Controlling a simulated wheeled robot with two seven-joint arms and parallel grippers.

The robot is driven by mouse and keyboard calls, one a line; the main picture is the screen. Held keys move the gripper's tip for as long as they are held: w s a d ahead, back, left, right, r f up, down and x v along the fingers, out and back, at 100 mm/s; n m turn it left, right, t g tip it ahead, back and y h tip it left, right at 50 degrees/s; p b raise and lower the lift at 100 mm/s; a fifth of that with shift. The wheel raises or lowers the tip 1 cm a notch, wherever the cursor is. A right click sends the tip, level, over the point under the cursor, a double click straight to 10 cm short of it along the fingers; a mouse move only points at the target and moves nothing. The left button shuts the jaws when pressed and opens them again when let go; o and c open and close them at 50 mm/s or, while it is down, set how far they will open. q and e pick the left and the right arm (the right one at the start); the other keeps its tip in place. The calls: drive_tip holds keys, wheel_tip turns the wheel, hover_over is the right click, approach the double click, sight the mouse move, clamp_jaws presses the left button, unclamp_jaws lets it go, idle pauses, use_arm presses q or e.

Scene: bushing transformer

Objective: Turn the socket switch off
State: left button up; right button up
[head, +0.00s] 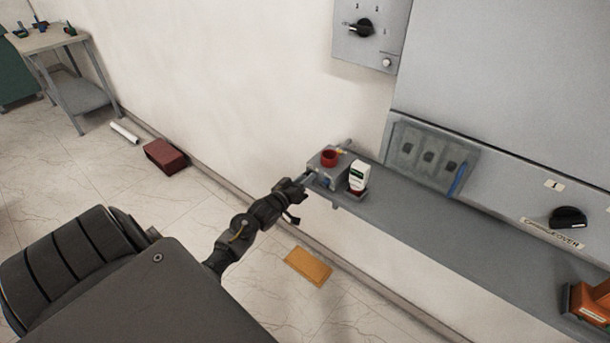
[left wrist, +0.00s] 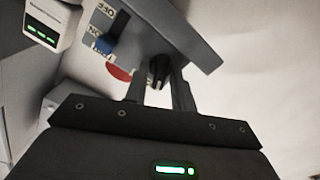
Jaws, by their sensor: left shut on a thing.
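The grey socket box (head: 325,177) with a red round socket (head: 330,158) stands at the left end of the grey shelf. My left gripper (head: 307,180) reaches its near left side. There my left gripper (left wrist: 160,85) is shut on a small dark part (left wrist: 158,70) at the box. I cannot tell whether that part is the switch. My right gripper is out of view.
A white device with a green screen (head: 358,177) stands right beside the box and also shows in the left wrist view (left wrist: 45,28). The grey shelf (head: 430,222) runs right to an orange tool (head: 590,303). A control panel (head: 368,32) hangs above.

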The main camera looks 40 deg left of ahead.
use_arm(q)
drive_tip(key=n+p, duration=0.6)
drive_tip(key=n, duration=0.6)
drive_tip(key=shift+a+f+n, duration=0.1)
drive_tip(key=shift+a+n, duration=0.05)
drive_tip(key=shift+n, duration=0.15)
idle(0.4)
drive_tip(key=o, duration=0.7)
drive_tip(key=shift+f, duration=0.1)
drive_tip(key=s+b, duration=0.1)
drive_tip(key=s, duration=0.9)
drive_tip(key=shift+s, duration=0.4)
